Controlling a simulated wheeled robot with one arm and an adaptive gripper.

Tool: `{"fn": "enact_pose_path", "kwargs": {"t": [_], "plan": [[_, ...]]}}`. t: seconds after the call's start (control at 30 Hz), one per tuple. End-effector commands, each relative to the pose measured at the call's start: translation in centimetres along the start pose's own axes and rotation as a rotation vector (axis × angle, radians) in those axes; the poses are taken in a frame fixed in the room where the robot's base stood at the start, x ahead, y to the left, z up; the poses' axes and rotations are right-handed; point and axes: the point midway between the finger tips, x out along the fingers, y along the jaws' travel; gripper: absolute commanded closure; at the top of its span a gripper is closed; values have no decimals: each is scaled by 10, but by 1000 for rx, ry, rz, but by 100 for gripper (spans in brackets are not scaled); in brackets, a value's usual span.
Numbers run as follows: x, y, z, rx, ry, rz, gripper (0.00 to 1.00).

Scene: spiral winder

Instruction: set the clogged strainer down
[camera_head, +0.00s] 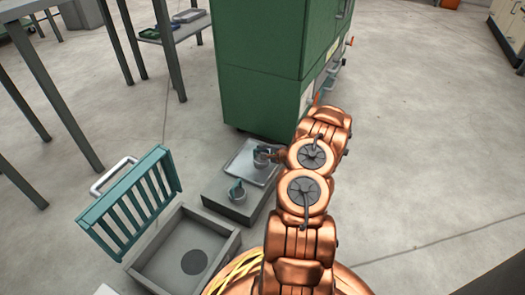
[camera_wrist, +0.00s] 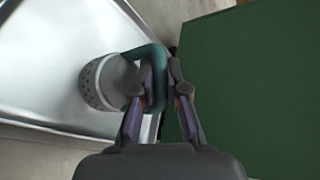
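A grey perforated strainer (camera_wrist: 101,82) with a teal loop handle (camera_wrist: 159,78) shows in the wrist view. My gripper (camera_wrist: 162,75) has one finger on each side of the handle's upright bar and appears shut on it. The strainer is over the metal tray (camera_wrist: 40,75); whether it touches the tray I cannot tell. In the head view the strainer (camera_head: 261,159) and the tray (camera_head: 240,160) are small, and my gripper (camera_head: 272,155) is partly hidden by my arm. The strainer's inside is not clear, so any clogging cannot be seen.
A second teal-handled cup or strainer (camera_head: 237,192) stands on the low grey block (camera_head: 222,203), in front of the tray. A green cabinet (camera_head: 262,75) rises just behind. A grey bin (camera_head: 160,262) with a raised teal slatted grate (camera_head: 128,203) is at lower left.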

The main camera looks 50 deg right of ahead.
Motion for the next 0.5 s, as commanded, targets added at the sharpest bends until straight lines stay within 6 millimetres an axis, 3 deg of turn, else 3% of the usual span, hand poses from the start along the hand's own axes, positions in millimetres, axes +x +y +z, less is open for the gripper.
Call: {"fn": "enact_pose_path", "kwargs": {"t": [0.2,0.5], "plan": [[0,0,0,0,0,0,63],[0,0,0,1,1,0,62]]}}
